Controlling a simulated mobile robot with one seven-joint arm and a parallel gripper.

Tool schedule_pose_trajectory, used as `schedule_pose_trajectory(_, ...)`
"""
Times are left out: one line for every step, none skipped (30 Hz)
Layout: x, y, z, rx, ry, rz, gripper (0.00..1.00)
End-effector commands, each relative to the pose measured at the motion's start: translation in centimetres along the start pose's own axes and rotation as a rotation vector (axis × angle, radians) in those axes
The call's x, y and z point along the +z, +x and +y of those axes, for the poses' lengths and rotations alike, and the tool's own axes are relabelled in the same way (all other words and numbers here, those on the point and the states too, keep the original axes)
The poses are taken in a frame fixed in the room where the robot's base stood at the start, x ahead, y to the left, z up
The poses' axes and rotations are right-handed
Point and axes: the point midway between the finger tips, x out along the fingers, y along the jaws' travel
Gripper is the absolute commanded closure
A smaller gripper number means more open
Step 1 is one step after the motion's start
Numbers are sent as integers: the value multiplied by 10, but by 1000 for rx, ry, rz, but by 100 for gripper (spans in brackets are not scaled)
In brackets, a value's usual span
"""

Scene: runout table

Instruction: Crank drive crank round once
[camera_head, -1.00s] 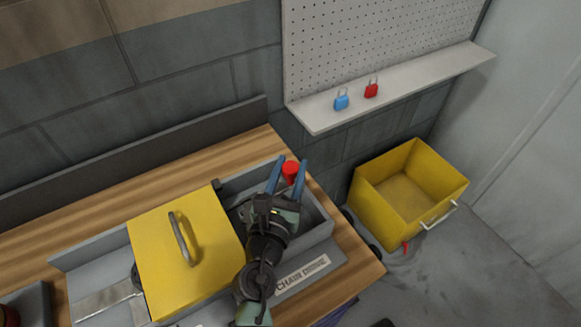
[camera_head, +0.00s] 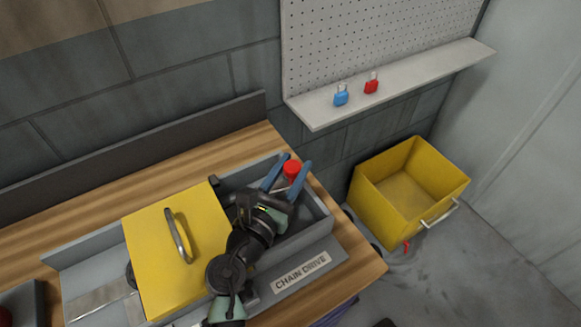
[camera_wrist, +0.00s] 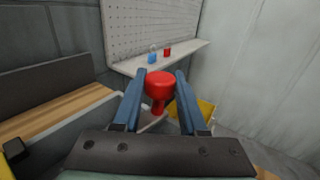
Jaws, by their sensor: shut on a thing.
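The drive crank shows as a red knob (camera_head: 292,169) at the back right end of the grey chain drive housing (camera_head: 318,228). My gripper (camera_head: 291,168) reaches over the housing with its blue fingers on either side of the knob, shut on it. In the wrist view the red knob (camera_wrist: 160,84) stands between the two fingertips, with a red stem below it. The crank's arm is mostly hidden by my gripper and the housing wall.
A yellow cover (camera_head: 150,262) with a handle sits on the housing, left of my arm. A yellow bin (camera_head: 385,222) stands on the floor at right. A blue padlock (camera_head: 341,97) and a red padlock (camera_head: 371,84) sit on the shelf (camera_head: 425,78).

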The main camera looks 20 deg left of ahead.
Motion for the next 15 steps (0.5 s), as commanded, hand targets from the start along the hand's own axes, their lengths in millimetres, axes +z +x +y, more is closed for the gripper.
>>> schedule_pose_trajectory(-2,-2,0,-33,0,-1,100)
schedule_pose_trajectory(-1,-3,-1,-55,1,-1,100)
schedule_pose_trajectory(-1,-4,-2,-84,0,0,100)
schedule_pose_trajectory(-1,-5,-2,-105,-1,-1,100)
schedule_pose_trajectory(-1,-6,-3,-126,0,0,100)
schedule_pose_trajectory(0,-7,-4,-152,0,-1,100)
schedule_pose_trajectory(0,-8,-5,-171,-1,-1,100)
schedule_pose_trajectory(0,-9,-5,-189,-1,0,100)
schedule_pose_trajectory(0,-10,-6,-213,-1,0,100)
schedule_pose_trajectory(0,-11,-7,-230,0,0,100)
schedule_pose_trajectory(0,-12,-8,-245,-1,0,100)
schedule_pose_trajectory(0,-13,-8,-263,-1,0,100)
schedule_pose_trajectory(0,-13,-9,-277,-1,0,100)
schedule_pose_trajectory(0,-14,-9,-288,-1,0,100)
schedule_pose_trajectory(0,-15,-10,-302,-1,1,100)
